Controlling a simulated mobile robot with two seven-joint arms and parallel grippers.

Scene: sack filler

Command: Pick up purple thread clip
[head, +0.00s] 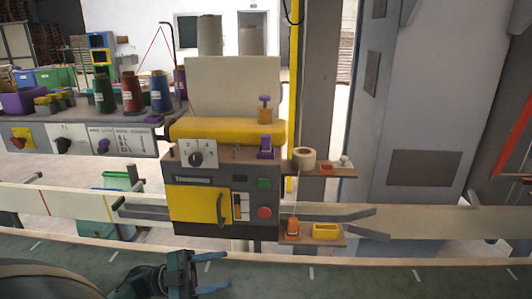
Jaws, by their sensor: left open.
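A small purple piece (265,149) stands on the right end of the sewing machine's top ledge, just below the yellow cover. A second purple piece (265,101) sits above it on an orange base. I cannot tell which of these is the thread clip. My left gripper (212,272) is at the bottom of the view, low in front of the machine. Its two blue fingers are apart, with nothing between them. It is well below both purple pieces and touches neither. My right gripper is not in view.
The grey machine (212,170) has a yellow door, a dial and a red button. Two small shelves on its right hold a tape roll (304,158) and a yellow tray (326,231). Thread spools (131,92) stand at left. A conveyor (330,275) runs across the front.

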